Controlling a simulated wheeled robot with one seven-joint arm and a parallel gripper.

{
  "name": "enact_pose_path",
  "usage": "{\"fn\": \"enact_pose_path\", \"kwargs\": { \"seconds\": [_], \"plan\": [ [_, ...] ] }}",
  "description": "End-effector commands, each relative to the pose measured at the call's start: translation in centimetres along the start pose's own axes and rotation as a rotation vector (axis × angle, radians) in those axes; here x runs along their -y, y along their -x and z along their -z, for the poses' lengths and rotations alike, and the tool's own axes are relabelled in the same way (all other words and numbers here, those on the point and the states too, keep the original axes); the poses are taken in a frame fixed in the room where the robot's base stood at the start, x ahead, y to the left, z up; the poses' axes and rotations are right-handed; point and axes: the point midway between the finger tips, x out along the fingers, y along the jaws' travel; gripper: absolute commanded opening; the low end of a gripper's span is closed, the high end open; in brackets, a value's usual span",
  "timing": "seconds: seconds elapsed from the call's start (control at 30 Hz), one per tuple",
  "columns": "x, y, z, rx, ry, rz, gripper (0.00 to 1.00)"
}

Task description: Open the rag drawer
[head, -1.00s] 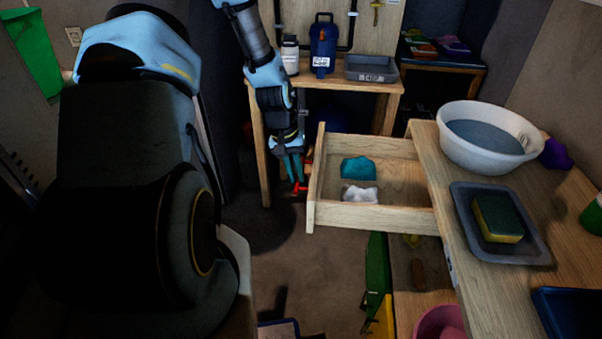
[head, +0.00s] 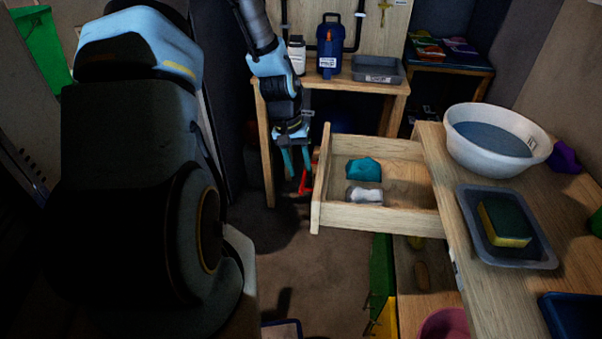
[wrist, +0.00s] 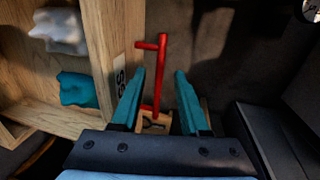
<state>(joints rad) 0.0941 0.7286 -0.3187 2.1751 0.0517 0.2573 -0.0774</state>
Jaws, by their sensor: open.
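The wooden drawer (head: 375,218) is pulled well out from under the counter on the right. A teal rag (head: 364,169) and a white rag (head: 363,195) lie inside it. Its red handle (wrist: 161,75) sits on the drawer's outer front face, beside a label with dark markings; it also shows partly in the head view (head: 305,183). My gripper (head: 297,168) is just outside the drawer front, pointing down. In the wrist view, its teal fingers (wrist: 160,90) are apart, with the red handle between and beyond them. I see no finger closed on the handle.
A white basin (head: 492,150) and a grey tray (head: 510,255) with a sponge (head: 505,222) stand on the counter at right. A wooden table (head: 345,82) with a blue jug (head: 329,50) stands behind my gripper. Open floor (head: 290,250) lies left of the drawer.

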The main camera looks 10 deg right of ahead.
Motion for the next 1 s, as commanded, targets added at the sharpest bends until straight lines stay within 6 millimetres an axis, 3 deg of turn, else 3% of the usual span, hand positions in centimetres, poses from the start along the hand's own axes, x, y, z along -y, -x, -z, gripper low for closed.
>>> {"fn": "enact_pose_path", "kwargs": {
  "seconds": [0.2, 0.4, 0.87, 1.0],
  "plan": [
    [0.1, 4.5, 0.1, -0.005, 0.002, 0.001, 0.45],
    [0.1, 7.4, 0.1, -0.003, 0.001, 0.0, 0.45],
    [0.0, 8.4, 0.0, 0.0, 0.0, 0.0, 0.45],
    [1.0, 9.8, -0.9, -0.013, 0.01, 0.03, 0.45]
  ]
}}
